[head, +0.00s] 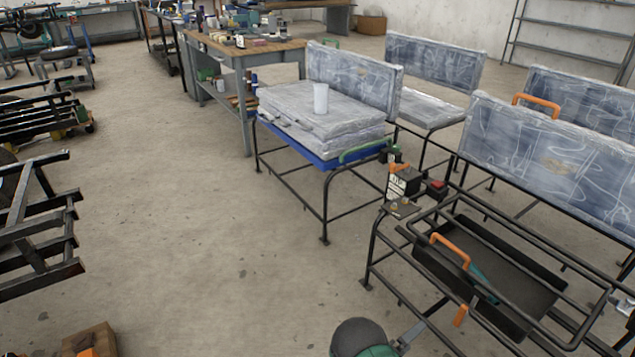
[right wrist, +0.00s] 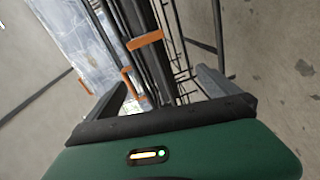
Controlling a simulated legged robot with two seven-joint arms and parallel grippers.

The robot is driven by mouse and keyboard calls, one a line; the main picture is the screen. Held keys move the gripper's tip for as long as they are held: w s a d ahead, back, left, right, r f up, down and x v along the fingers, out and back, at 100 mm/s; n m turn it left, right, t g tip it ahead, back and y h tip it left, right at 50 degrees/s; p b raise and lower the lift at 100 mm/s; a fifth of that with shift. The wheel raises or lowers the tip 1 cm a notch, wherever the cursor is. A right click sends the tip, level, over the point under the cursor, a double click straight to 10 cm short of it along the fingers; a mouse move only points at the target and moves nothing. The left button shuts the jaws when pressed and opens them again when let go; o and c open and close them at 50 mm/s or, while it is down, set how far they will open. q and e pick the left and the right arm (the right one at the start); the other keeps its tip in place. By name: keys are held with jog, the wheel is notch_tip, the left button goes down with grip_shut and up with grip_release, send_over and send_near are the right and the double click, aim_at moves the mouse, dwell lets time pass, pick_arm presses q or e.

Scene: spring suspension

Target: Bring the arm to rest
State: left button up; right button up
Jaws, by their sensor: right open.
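My right gripper (right wrist: 162,86) is open in the right wrist view, its two fingers spread apart with nothing clearly held between them. Beyond it are an orange handle (right wrist: 145,40) and black frame bars. In the head view part of my right arm, dark and green, shows at the bottom edge, beside the black metal frame (head: 372,240). A dark tray (head: 500,262) with an orange handle (head: 450,250) sits in this frame. I cannot tell whether the gripper touches the frame. My left gripper is not in view.
A bench with grey cushions (head: 300,100) and a white cup (head: 321,98) stands behind. A workbench (head: 235,60) with tools is further back. Dark metal racks (head: 35,225) stand at the left. Open concrete floor (head: 190,220) lies between.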

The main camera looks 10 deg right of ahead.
jog(key=w+a+r+m+t+y, duration=0.1)
jog(key=w+a+r+m+y, duration=0.2)
jog(key=w+a+r+y, duration=0.6)
jog(key=s+a+r+g+y+p, duration=0.1)
jog(key=s+a+r+y, duration=0.4)
jog(key=s+a, duration=0.15)
jog(key=s+r+m+g+p, duration=0.1)
jog(key=s+r+g, duration=0.25)
jog(key=s, duration=0.65)
jog(key=s+r+g+p, duration=0.15)
jog(key=s+r, duration=0.25)
jog(key=s, duration=0.6)
jog(key=w+p+v, duration=0.2)
jog(key=p+v, duration=1)
jog(key=w+d+r+p+v, duration=0.1)
jog(key=w+p+v, duration=0.2)
jog(key=p+v, duration=0.8)
jog(key=w+d+r+p+v, duration=0.1)
jog(key=w+p+v, duration=0.2)
jog(key=p+v, duration=0.9)
jog(key=shift+w+r+y+p, duration=0.3)
jog(key=shift+w+y+p, duration=0.1)
jog(key=shift+p, duration=0.25)
